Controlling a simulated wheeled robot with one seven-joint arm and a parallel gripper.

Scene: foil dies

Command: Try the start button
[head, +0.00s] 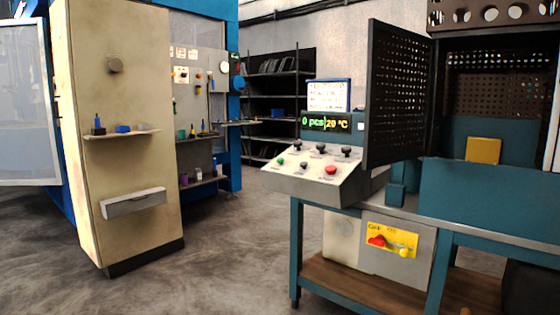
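A sloped grey control panel (312,184) stands on the left end of a teal-framed bench. A small green button (281,161) sits at the panel's left; it looks like the start button, but its label is too small to read. A larger red button (330,170) sits to its right. Several black knobs or levers (303,166) stand on the panel. The display (326,123) above reads "0 pcs" and "20 °C" in lit digits. My gripper is not in view, and nothing is seen touching the panel.
A black perforated door (397,95) stands open just right of the panel. A beige cabinet (118,120) stands at left. The floor (225,250) between is clear.

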